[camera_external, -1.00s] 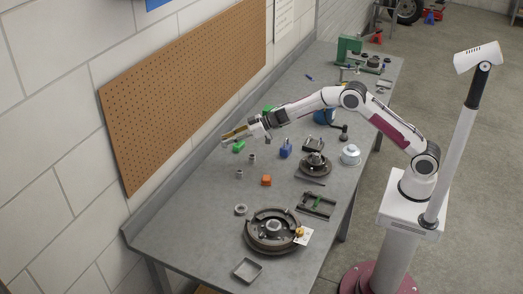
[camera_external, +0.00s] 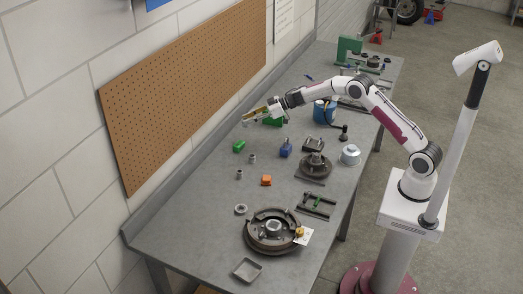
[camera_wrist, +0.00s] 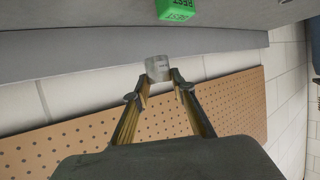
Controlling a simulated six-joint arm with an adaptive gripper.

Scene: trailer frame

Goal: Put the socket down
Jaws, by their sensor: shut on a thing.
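My gripper (camera_external: 254,115) is above the bench's far part, close to the wall side. In the wrist view my gripper (camera_wrist: 160,90) is shut on a small grey cylindrical socket (camera_wrist: 158,66) at its fingertips. The socket is held in the air. A green block (camera_wrist: 177,9) with white lettering shows beyond it at the top of the wrist view, apart from the socket. In the external view one green block (camera_external: 239,146) lies on the bench and another green piece (camera_external: 273,121) is just beside my gripper.
The grey bench (camera_external: 190,240) holds two small grey cylinders (camera_external: 252,158), an orange block (camera_external: 266,180), a blue item (camera_external: 285,150), a large brake drum (camera_external: 270,230) and a small tray (camera_external: 247,270). A pegboard (camera_external: 190,90) hangs on the wall. The bench's near-left part is clear.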

